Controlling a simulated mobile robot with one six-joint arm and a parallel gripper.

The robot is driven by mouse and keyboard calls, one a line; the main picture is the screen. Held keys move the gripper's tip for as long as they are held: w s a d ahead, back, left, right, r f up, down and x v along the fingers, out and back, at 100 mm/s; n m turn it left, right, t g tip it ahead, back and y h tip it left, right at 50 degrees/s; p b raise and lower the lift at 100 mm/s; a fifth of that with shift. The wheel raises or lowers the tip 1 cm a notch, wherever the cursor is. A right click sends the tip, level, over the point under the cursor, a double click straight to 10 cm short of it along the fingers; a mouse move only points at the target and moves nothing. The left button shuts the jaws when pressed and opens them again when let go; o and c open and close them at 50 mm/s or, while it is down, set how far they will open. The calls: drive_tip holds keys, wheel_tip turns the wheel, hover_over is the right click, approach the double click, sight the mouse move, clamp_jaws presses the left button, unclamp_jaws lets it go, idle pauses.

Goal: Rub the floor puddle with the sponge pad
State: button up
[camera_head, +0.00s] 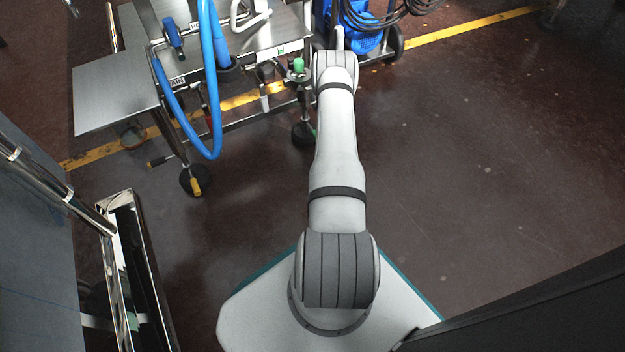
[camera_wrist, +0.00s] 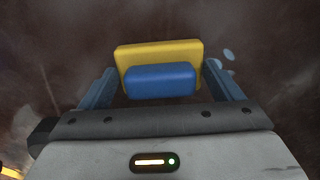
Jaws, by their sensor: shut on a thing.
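In the wrist view, the sponge pad has a yellow slab (camera_wrist: 158,51) with a blue block (camera_wrist: 160,80) on its near side. My gripper (camera_wrist: 162,78) is shut on the sponge pad, with one finger on each side of the blue block. Small pale blue patches (camera_wrist: 228,54) show on the dark floor just right of the pad; they may be part of the puddle, the rest being hidden or not distinct. Whether the pad touches the floor cannot be told. In the head view my arm reaches away, and neither gripper, pad nor puddle can be made out.
A steel machine table (camera_head: 112,92) with a blue hose (camera_head: 211,90) stands left of my arm. A blue wheeled unit (camera_head: 362,38) with black hoses stands beyond it. A shiny metal frame (camera_head: 128,262) is at left. The dark floor (camera_head: 480,140) to the right is clear.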

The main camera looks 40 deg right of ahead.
drive_tip(key=shift+r+p, duration=2)
drive_tip(key=shift+r, duration=1.9)
